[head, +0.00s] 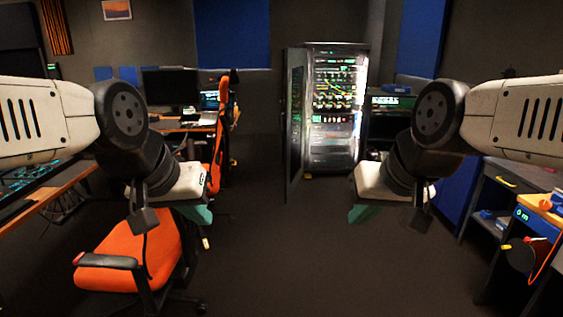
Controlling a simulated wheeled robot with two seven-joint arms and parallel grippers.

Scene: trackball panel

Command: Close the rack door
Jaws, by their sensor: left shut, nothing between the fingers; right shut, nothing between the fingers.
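The server rack (335,100) stands at the far end of the room, right of the picture's middle, with lit equipment inside. Its dark rack door (297,120) is hinged on the left side and stands open, swung out toward me. My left gripper (197,217) and my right gripper (362,213) are held up in the foreground, far from the rack. Both are shut and empty, and only their green fingers show below the white wrists. The door's handle cannot be made out.
An orange office chair (135,250) stands at the lower left, with another orange chair (220,130) behind it. Desks line the left side. A workbench (500,205) stands at the right, with a dark cabinet (385,122) beside the rack. The middle floor (270,250) is clear.

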